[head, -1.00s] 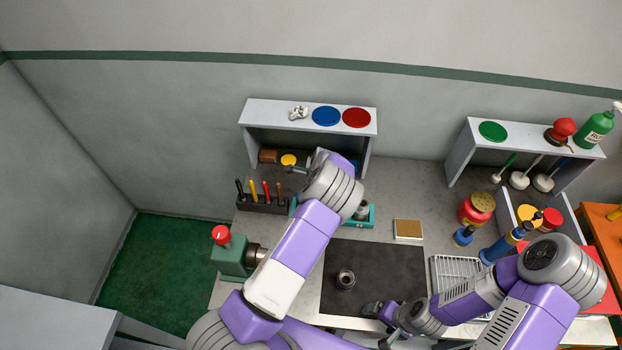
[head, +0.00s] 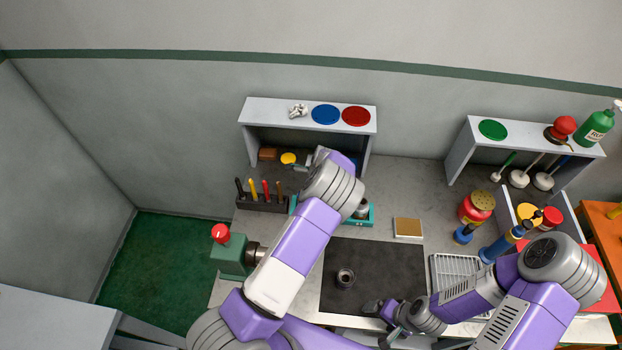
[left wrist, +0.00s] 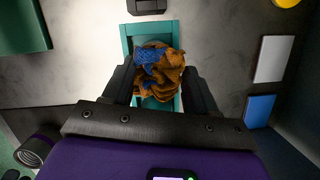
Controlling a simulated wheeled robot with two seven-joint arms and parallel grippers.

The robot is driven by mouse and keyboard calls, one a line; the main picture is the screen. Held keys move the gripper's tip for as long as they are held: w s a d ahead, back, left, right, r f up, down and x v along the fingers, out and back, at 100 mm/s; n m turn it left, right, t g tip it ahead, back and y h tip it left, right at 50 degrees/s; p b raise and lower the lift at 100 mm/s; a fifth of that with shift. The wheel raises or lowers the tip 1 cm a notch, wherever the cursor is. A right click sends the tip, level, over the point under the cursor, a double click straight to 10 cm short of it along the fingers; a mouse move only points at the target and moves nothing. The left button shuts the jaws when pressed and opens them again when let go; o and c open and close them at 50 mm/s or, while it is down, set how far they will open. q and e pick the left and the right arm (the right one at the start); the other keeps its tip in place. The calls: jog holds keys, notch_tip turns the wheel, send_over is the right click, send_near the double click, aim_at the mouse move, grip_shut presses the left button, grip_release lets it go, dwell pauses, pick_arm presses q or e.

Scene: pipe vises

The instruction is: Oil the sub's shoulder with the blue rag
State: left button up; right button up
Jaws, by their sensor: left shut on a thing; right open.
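In the left wrist view a crumpled cloth (left wrist: 165,77), orange-brown with a blue patch, lies between the fingers of my left gripper (left wrist: 160,88), which is shut on it. Below it is a teal frame (left wrist: 126,38). In the head view my left arm hides this gripper and the cloth. A short dark hollow metal cylinder (head: 345,278), perhaps the sub, stands upright on the black mat (head: 390,264). My right gripper (head: 384,318) is open and empty near the mat's front right edge.
A green vise (head: 233,258) with a red knob stands left of the mat. A teal tray (head: 371,217), a tan block (head: 408,228) and a tool rack (head: 263,203) are behind. A wire rack (head: 452,268) stands right.

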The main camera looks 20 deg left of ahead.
pick_arm(q)
jog(key=a, duration=0.1)
jog(key=s+a, duration=0.1)
jog(key=shift+a, duration=0.4)
pick_arm(e)
jog(key=shift+s+a+f, duration=0.2)
jog(key=shift+s+f, duration=0.05)
jog(key=shift+s, duration=0.1)
pick_arm(q)
jog(key=shift+a+r, duration=0.1)
jog(key=shift+r, duration=0.2)
pick_arm(e)
jog(key=shift+r, duration=0.2)
pick_arm(q)
jog(key=shift+r, duration=0.85)
pick_arm(e)
jog(key=shift+r, duration=0.3)
pick_arm(q)
jog(key=shift+r+p, duration=2)
jog(key=shift+r, duration=0.85)
pick_arm(e)
jog(key=shift+r, duration=1.7)
